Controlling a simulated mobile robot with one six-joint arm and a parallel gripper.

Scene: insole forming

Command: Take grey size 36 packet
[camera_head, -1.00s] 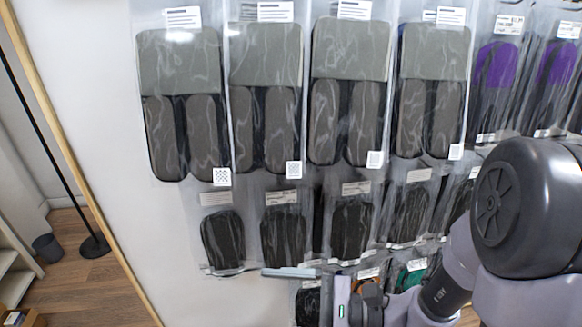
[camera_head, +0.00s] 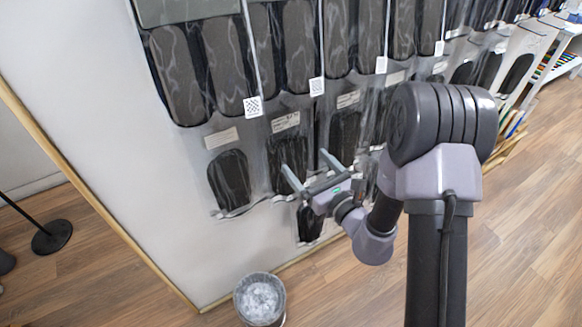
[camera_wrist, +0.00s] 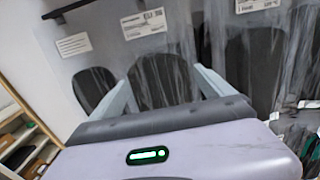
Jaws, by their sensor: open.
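Several clear packets with dark grey insoles hang in a lower row on the wall. In the head view, the leftmost packet (camera_head: 230,178) hangs clear of my arm; a second packet (camera_head: 286,150) hangs beside it. My gripper (camera_head: 309,167) is open, its fingers pointing at the wall around this second packet's lower part. In the wrist view, a dark insole packet (camera_wrist: 160,78) lies between and beyond the fingertips (camera_wrist: 162,80). Its white label (camera_wrist: 143,24) seems to carry a size, too blurred to read surely. I cannot tell whether the fingers touch the packet.
Larger grey packets (camera_head: 185,72) hang above in a close row. A small dark packet (camera_head: 309,222) hangs below my gripper. A waste bin (camera_head: 260,300) stands on the floor by the wall. Neighbouring packets hang close on both sides.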

